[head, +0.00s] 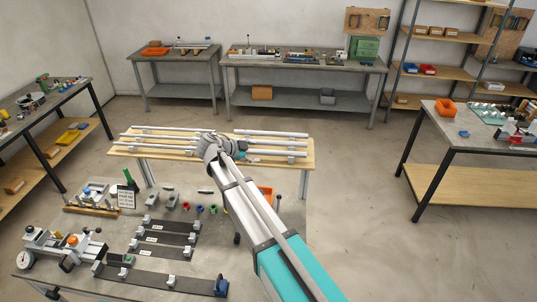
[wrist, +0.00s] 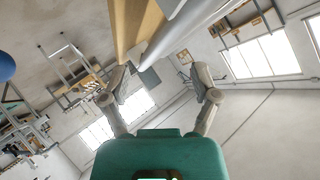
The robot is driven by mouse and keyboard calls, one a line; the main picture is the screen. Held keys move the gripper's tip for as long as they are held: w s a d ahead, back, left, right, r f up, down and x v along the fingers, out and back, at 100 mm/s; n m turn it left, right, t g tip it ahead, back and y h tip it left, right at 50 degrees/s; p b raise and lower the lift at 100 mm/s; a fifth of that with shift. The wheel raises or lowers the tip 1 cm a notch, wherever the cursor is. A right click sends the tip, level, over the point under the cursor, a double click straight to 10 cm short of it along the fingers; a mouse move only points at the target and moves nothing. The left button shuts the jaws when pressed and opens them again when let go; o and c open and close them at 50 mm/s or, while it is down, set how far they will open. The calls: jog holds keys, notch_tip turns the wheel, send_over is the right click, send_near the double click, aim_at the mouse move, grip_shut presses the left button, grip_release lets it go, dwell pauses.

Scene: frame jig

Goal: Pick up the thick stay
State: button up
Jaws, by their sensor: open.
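Several long pale stays lie in two groups on a wooden-topped bench (head: 126,151) in the head view. The right group has a back stay (head: 272,133), a middle one (head: 270,142) and a front one (head: 283,153) that looks somewhat thicker; I cannot tell surely which is the thick stay. My gripper (wrist: 162,82) is open and empty in the wrist view, its fingers wide apart. A thick grey stay (wrist: 180,30) runs beside the wooden bench edge beyond the fingertips, apart from them. In the head view my wrist hides the stays' middle.
A nearer grey bench holds dark strips with clamps (head: 165,238), a small vise-like device (head: 62,245) and small coloured parts. An orange bin (head: 265,194) is partly hidden behind my arm. Other benches and shelves stand along the walls.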

aim_at(264, 152)
jog(key=shift+b+x, duration=0.8)
jog(key=shift+x, duration=1.3)
jog(key=shift+s+d+r, duration=0.1)
grip_shut()
